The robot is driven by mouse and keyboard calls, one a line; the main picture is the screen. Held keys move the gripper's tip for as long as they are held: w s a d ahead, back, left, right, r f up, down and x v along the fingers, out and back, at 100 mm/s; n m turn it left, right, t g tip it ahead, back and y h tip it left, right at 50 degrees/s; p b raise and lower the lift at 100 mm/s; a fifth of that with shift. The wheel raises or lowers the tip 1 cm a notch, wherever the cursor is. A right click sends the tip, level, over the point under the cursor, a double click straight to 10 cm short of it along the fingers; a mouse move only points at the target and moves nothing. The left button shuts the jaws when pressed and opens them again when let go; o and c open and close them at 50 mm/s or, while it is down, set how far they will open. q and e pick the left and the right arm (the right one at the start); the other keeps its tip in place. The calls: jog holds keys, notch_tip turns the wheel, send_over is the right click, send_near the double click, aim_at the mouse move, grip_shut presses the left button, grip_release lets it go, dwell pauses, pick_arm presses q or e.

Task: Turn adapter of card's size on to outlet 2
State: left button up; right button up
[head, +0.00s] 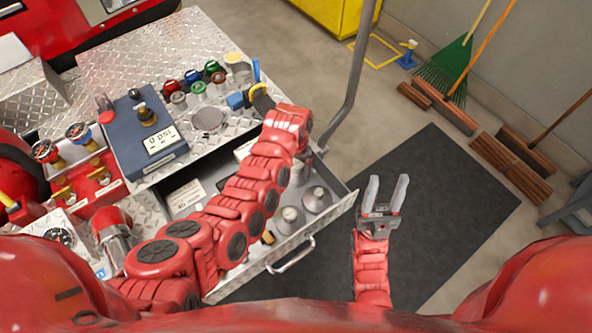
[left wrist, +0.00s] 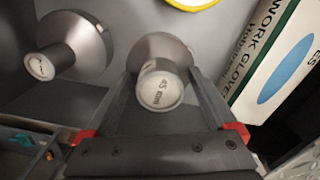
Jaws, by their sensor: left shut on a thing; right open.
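My left gripper (left wrist: 160,82) is shut on a grey metal adapter (left wrist: 162,88) in the left wrist view. The fingers sit on either side of its neck, and its round end face shows upside-down lettering that looks like 45 mm. In the head view my left arm reaches over the open drawer (head: 334,219) and hides most of that hand. A second adapter (left wrist: 72,48) lies to the left. Two adapters (head: 317,198) (head: 290,218) show in the drawer. A white card (head: 187,196) there is too small to read surely. My right gripper (head: 383,197) is open and empty.
Red, blue and green capped outlets (head: 192,77) stand on the diamond-plate top (head: 125,50); their numbers are not legible. A blue gauge box (head: 150,150) reads 0 psi. A work-gloves box (left wrist: 275,60) lies right of the held adapter. A grey pole (head: 357,80) rises behind the drawer.

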pick_arm(q)
jog(key=shift+s+f, duration=0.2)
jog(key=shift+s, duration=0.05)
jog(key=shift+c, duration=0.9)
jog(key=shift+r, duration=0.2)
jog(key=shift+c, duration=1)
jog(key=shift+r+p, duration=0.35)
jog(key=shift+p, duration=0.15)
grip_shut()
jog(key=r+p, duration=0.4)
jog(key=r, duration=0.3)
jog(key=shift+w+r, duration=0.2)
jog(key=shift+r+p, duration=0.4)
jog(key=shift+p, duration=0.05)
jog(key=shift+w, duration=0.1)
